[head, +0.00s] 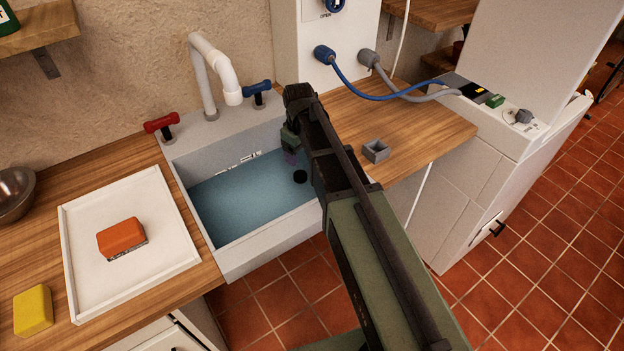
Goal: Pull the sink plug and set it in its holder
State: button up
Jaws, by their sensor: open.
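The sink (245,262) is a white basin holding blue water (240,205). A small round black thing, which looks like the sink plug (300,177), shows at the right side of the water. Whether it is seated in the drain cannot be told. A small grey square open-topped box, which looks like the holder (375,151), stands on the wooden counter right of the sink; it looks empty. My gripper (291,157) is open over the right part of the sink, above and slightly left of the plug in the picture. Its fingers are small and partly hidden by my arm.
A white tap (217,68) with a red handle (162,124) and blue handle (257,88) stands behind the sink. Left are a white tray (75,240) bearing an orange sponge-like block (121,238), and a yellow block (33,311).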

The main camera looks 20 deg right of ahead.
aim_at(300, 174)
jog(key=f+b, duration=1)
jog(key=f, duration=0.1)
jog(key=shift+w+a, duration=0.15)
jog(key=shift+w, duration=0.05)
jog(key=shift+r, duration=0.2)
jog(key=shift+c, duration=0.2)
jog(key=c, duration=1)
